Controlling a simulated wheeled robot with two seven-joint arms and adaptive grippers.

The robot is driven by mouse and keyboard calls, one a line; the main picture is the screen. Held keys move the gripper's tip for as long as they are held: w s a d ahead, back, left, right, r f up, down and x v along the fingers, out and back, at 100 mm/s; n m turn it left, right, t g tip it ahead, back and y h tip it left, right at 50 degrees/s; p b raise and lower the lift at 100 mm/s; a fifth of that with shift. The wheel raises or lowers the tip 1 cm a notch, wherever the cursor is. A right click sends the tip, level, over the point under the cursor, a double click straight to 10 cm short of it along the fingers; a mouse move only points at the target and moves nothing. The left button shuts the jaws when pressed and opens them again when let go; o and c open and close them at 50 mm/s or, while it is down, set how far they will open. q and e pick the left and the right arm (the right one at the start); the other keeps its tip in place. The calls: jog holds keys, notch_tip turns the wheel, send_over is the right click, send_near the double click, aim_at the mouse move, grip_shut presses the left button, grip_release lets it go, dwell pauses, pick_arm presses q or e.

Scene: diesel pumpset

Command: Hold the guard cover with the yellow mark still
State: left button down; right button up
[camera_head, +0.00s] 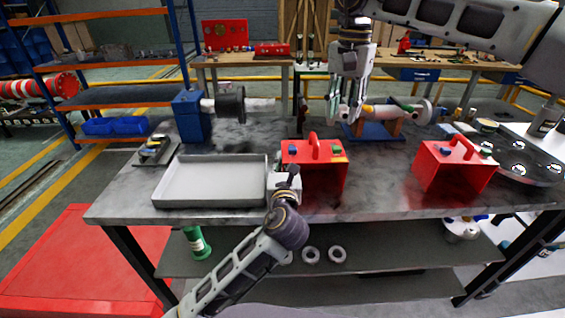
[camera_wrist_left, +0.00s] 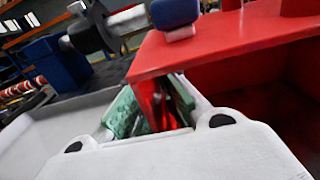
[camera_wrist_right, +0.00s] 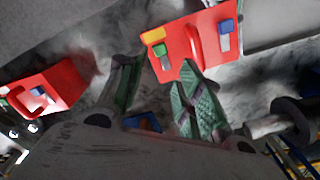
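Two red guard covers with top handles stand on the workbench. The middle cover (camera_head: 314,172) is beside the grey tray; in the right wrist view this cover (camera_wrist_right: 185,48) shows a yellow mark (camera_wrist_right: 153,36) and green and blue blocks. My left gripper (camera_head: 287,184) is at its left side. In the left wrist view the fingers (camera_wrist_left: 155,105) look spread, with the cover's red side (camera_wrist_left: 148,95) between them; contact is unclear. My right gripper (camera_head: 345,112) hangs above the bench behind this cover, open and empty. The other cover (camera_head: 452,172) stands to the right.
The grey tray (camera_head: 210,203) lies left of the middle cover. A blue block with a dark cylinder (camera_head: 231,105) stands behind the tray. A pump part on a blue base (camera_head: 375,131) is at the back. Bare bench top lies between the two covers.

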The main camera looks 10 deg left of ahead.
jog(key=shift+f, duration=0.25)
jog(key=c, duration=0.6)
jog(key=shift+f, duration=0.3)
grip_shut()
jog(key=shift+w+d+f+m+g+y, duration=0.15)
jog(key=shift+w+d+f+g+y, duration=0.1)
jog(key=shift+d+f, duration=0.35)
jog(key=shift+w+d+f+m+g+y, duration=0.15)
jog(key=shift+d+f+g, duration=0.1)
jog(key=shift+d+f, duration=0.3)
jog(key=shift+s+d+f, duration=0.1)
jog(key=shift+s+f, duration=0.1)
jog(key=shift+s, duration=0.1)
jog(key=s+r+m+t, duration=0.2)
jog(key=s+m, duration=0.3)
jog(key=m, duration=0.9)
jog(key=s+r+m+t, duration=0.1)
jog(key=s+m, duration=0.5)
jog(key=m, duration=0.8)
jog(key=shift+a+r+t, duration=0.35)
jog(key=shift+t, duration=0.05)
